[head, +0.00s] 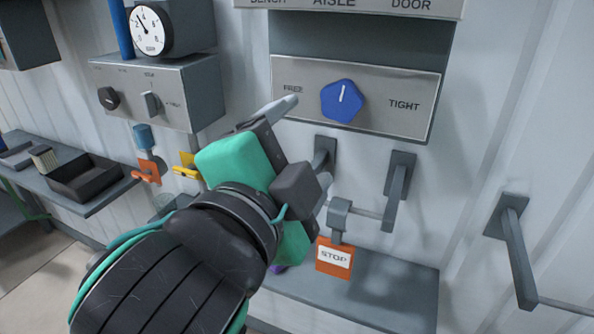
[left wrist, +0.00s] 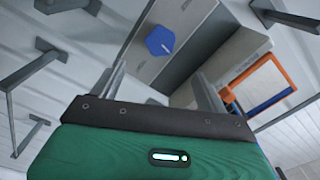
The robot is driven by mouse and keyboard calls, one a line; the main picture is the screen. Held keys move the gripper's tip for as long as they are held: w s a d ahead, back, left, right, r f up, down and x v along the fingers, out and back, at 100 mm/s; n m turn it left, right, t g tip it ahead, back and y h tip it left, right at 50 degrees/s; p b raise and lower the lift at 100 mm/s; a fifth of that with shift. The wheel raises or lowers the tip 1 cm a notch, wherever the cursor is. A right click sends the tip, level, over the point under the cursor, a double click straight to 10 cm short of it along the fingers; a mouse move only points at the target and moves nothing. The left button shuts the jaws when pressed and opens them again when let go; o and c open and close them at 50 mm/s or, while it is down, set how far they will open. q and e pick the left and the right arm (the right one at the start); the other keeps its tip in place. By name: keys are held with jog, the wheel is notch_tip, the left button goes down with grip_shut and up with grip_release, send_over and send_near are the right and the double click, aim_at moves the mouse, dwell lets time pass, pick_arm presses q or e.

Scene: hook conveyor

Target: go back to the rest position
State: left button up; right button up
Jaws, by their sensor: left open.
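My left gripper (head: 308,148) reaches up from the lower left in the head view, in front of the wall fittings. Its jaws are open, with the two fingers spread apart in the left wrist view (left wrist: 160,85), and nothing shows between them. The blue knob (head: 342,100) on the FREE/TIGHT panel (head: 405,86) is above and right of the gripper, apart from it. The knob also shows beyond the fingers in the left wrist view (left wrist: 160,41). My right gripper is in neither view.
An orange STOP tag (head: 334,258) hangs from a grey bracket below the panel. Grey hooks (head: 398,190) stick out of the wall at right, another (head: 515,250) farther right. At left are a gauge (head: 149,31), a control box (head: 145,90) and a shelf with a black tray (head: 88,180).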

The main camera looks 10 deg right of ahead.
pick_arm(q)
jog(key=shift+s+a, duration=0.25)
jog(key=shift+s, duration=0.1)
jog(key=shift+w, duration=0.1)
